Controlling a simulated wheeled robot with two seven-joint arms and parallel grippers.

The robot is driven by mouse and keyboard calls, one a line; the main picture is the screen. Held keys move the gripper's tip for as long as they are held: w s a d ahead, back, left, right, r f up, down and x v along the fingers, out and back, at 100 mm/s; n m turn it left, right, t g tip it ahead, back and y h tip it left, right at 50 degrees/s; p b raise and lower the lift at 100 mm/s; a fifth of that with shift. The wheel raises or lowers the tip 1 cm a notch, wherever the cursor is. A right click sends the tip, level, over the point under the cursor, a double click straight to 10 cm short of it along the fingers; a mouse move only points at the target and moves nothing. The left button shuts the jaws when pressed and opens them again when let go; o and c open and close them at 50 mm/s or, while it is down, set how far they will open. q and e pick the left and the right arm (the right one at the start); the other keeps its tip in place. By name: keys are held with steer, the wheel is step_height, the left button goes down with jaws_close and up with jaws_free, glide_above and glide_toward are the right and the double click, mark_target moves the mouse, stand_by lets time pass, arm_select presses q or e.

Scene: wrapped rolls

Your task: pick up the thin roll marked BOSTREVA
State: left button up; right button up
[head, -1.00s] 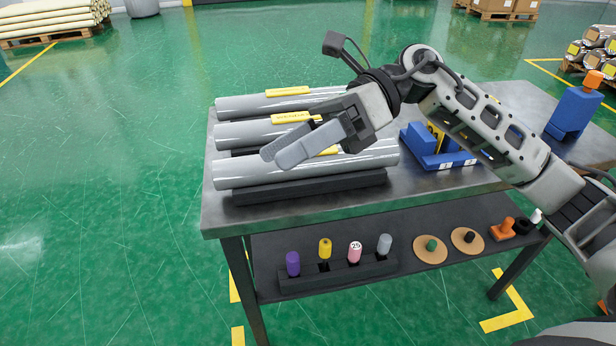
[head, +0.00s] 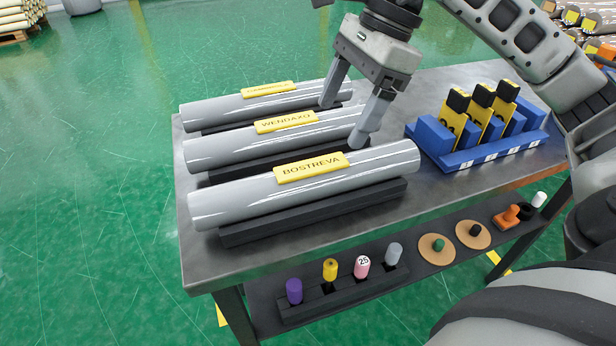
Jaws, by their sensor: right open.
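The BOSTREVA roll (head: 375,169) is the nearest of three grey wrapped rolls, lying on a dark cradle (head: 310,214) with a yellow label facing up. The WENDAZO roll (head: 215,150) lies behind it, and a third roll (head: 215,111) with a hard-to-read label lies farthest back. My right gripper (head: 345,122) is open, pointing down, with its fingers apart on either side of the right end of the WENDAZO roll. Its nearer fingertip is just behind the BOSTREVA roll; I cannot tell whether it touches. My left gripper is not in view.
A blue rack (head: 480,155) with several yellow-and-black items stands on the table (head: 215,262) right of the rolls. A lower shelf (head: 410,290) carries coloured cylinders in a black holder (head: 345,292), two cork discs and small orange and black pieces.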

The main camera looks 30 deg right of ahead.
mark_target(317, 166)
steer(key=x, duration=1.1)
steer(key=shift+s+a, duration=0.1)
steer(key=shift+a, duration=0.05)
steer(key=shift+c, duration=0.2)
steer(key=shift+r, duration=0.15)
steer(key=c, duration=1.4)
steer(key=shift+c, duration=0.2)
